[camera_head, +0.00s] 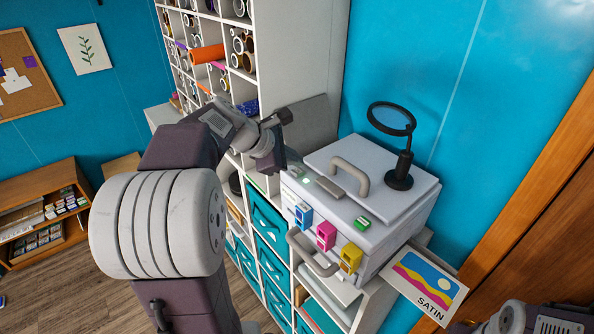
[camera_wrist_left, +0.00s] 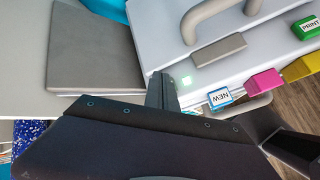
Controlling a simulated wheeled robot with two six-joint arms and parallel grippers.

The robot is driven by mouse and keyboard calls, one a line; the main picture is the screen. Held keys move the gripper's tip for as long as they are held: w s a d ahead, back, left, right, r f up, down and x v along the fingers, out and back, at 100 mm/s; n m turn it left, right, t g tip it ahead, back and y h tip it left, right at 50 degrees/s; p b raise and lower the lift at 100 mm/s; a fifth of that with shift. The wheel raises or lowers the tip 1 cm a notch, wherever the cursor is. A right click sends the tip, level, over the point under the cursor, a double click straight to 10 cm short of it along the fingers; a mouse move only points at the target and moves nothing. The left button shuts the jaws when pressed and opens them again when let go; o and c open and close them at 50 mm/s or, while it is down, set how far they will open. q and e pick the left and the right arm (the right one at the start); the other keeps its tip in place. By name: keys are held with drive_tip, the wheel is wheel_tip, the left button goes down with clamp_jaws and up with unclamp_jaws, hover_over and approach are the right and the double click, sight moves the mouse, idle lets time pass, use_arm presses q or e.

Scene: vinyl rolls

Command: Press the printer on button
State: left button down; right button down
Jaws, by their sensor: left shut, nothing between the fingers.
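The white printer (camera_head: 395,215) stands on top of the shelf unit, with a grey handle on its lid. A small square button glowing pale green (camera_wrist_left: 186,80) is on its top edge in the left wrist view, beside a grey bar (camera_wrist_left: 218,50). My left gripper (camera_head: 286,160) is over the printer's left end. In the left wrist view its dark shut fingers (camera_wrist_left: 162,92) hold nothing and end just beside the lit button; I cannot tell whether they touch it. A green PRINT button (camera_wrist_left: 308,27) and a blue NEW tag (camera_wrist_left: 220,97) also show. My right gripper is out of view.
A black magnifier (camera_head: 398,180) stands on the printer's lid. Magenta (camera_head: 326,236) and yellow (camera_head: 350,258) cartridges stick out of its front. A SATIN picture card (camera_head: 425,285) is at the right. A tall rack of vinyl rolls (camera_head: 205,55) stands behind my left arm.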

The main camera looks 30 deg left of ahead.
sight(294, 172)
use_arm(q)
drive_tip(key=shift+f, duration=0.3)
drive_tip(key=shift+f+b, duration=0.35)
drive_tip(key=shift+b, duration=0.05)
idle(0.3)
drive_tip(key=shift+r+p, duration=0.85)
drive_tip(key=shift+p, duration=0.05)
wheel_tip(294, 172, up, 6)
drive_tip(key=p, duration=0.5)
